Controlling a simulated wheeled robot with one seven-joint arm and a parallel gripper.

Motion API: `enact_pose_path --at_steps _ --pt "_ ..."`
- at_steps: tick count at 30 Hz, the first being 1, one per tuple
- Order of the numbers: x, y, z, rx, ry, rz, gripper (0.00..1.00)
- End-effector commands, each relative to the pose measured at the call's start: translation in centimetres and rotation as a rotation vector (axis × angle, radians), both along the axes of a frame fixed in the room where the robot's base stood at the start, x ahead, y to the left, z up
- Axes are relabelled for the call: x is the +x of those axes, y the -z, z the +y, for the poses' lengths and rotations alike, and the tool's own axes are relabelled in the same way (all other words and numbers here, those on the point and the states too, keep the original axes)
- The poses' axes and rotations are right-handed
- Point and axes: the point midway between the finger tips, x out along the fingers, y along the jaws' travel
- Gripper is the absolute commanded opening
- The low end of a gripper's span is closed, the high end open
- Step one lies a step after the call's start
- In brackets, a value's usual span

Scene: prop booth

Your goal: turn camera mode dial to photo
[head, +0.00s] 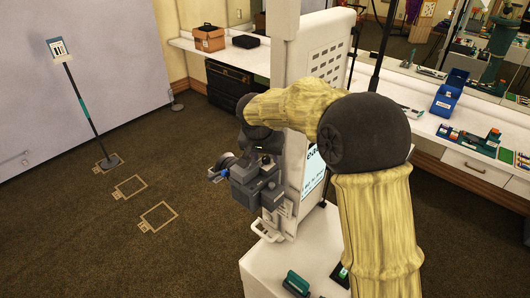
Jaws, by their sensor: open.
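A grey boxy device (257,190), which looks like the camera, is mounted at the front of the white booth cabinet (322,60). A round part and a small blue part show at its left side. I cannot make out the mode dial or its setting. My arm reaches over from the right, and my gripper (262,155) is at the top of the device. The gripper is open, its fingertips small and dark against the grey body. I cannot tell whether they touch it.
A white counter (440,125) along the right holds blue bins (448,97) and small parts. A white stand (262,272) is in front, with a green item (296,283) on it. A sign on a pole (80,95) stands at left. The carpet at left is mostly clear, with outlined floor marks.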

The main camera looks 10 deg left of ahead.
Motion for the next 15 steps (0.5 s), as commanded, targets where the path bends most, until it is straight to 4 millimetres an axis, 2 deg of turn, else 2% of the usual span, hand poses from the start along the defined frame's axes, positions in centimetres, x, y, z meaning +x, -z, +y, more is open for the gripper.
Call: enact_pose_path --at_steps 8,12,14,15 --pt "0.04 0.11 0.00 0.000 0.000 0.000 0.42" --pt "0.03 0.10 0.02 0.000 0.000 0.000 0.15" --pt "0.03 0.09 0.01 0.000 0.000 0.000 0.03" --pt "0.03 0.09 0.01 0.000 0.000 0.000 0.00"
